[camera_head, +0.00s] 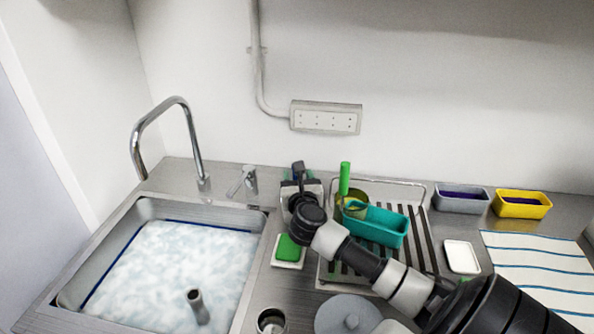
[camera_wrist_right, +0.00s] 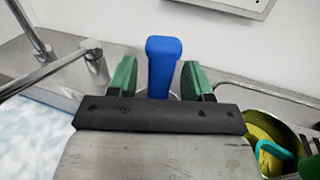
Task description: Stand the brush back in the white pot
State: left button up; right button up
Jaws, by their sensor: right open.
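A blue handle (camera_wrist_right: 164,62), which looks like the brush's, stands upright between the two green-padded fingers of my right gripper (camera_wrist_right: 158,78). The fingers are open, with a gap visible on each side of the handle. The brush's lower end is hidden behind the gripper. In the head view my right gripper (camera_head: 300,186) is at the back of the counter, between the tap and the dish rack, with a dark upright piece showing above it. I cannot make out the white pot; it may be hidden behind the gripper. My left gripper is not in view.
The sink (camera_head: 170,270) holds foamy water with a grey tube (camera_head: 198,306) upright. The dish rack (camera_head: 424,248) holds a teal tub (camera_head: 380,229) and a green-handled thing (camera_head: 345,178). A green sponge (camera_head: 289,247) lies nearby. Grey (camera_head: 461,203) and yellow (camera_head: 522,209) tubs stand right.

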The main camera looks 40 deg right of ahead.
jog(key=p+v, duration=0.2)
jog(key=v, duration=0.7)
jog(key=shift+s, duration=0.3)
jog(key=shift+a+r, duration=0.1)
